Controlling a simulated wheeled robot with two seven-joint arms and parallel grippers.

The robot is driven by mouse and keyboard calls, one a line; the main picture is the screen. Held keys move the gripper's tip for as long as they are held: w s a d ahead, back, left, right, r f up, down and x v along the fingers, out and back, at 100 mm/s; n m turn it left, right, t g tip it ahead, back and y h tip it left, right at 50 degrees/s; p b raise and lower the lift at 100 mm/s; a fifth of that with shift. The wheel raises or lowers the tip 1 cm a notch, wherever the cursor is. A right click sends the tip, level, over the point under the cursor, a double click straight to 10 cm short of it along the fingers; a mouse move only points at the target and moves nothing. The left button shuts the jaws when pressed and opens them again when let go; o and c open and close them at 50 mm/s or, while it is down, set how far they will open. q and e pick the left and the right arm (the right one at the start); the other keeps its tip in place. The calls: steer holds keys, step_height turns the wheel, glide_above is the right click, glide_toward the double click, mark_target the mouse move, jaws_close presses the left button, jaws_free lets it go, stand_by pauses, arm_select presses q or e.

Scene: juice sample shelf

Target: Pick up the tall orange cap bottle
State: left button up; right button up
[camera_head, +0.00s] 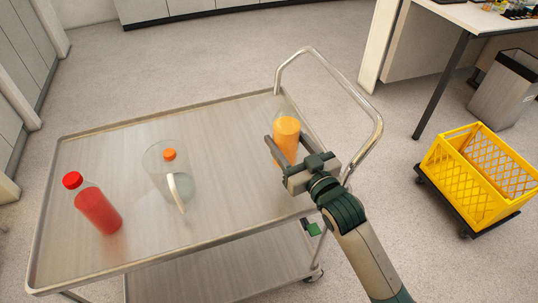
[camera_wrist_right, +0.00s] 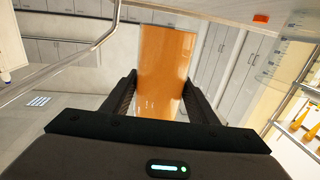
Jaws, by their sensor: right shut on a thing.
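A clear container of orange liquid (camera_head: 286,132) stands near the right end of the metal cart, with no cap visible on it. My right gripper (camera_head: 291,166) is shut on it, one finger on each side; the wrist view also shows the orange container (camera_wrist_right: 166,62) between the dark fingers (camera_wrist_right: 160,92). Its lower part is partly hidden by the gripper, and I cannot tell if it touches the cart. An orange cap (camera_head: 169,154) shows within the outline of a clear jug (camera_head: 157,178) with a pale handle. My left gripper is not in view.
A red-capped bottle of red liquid (camera_head: 98,208) stands at the cart's left. The cart (camera_head: 115,140) has a raised rim, and its metal handle (camera_head: 356,80) rises beside my right gripper. A yellow crate (camera_head: 468,190) sits at the right.

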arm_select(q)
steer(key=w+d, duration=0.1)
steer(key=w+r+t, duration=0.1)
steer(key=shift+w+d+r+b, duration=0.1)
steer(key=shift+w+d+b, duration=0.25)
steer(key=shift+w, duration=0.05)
arm_select(e)
steer(key=w+d+r, duration=0.1)
steer(key=d+r, duration=0.2)
steer(key=d, duration=0.1)
steer(key=shift+w+d+r, duration=0.2)
steer(key=shift+w+d, duration=0.15)
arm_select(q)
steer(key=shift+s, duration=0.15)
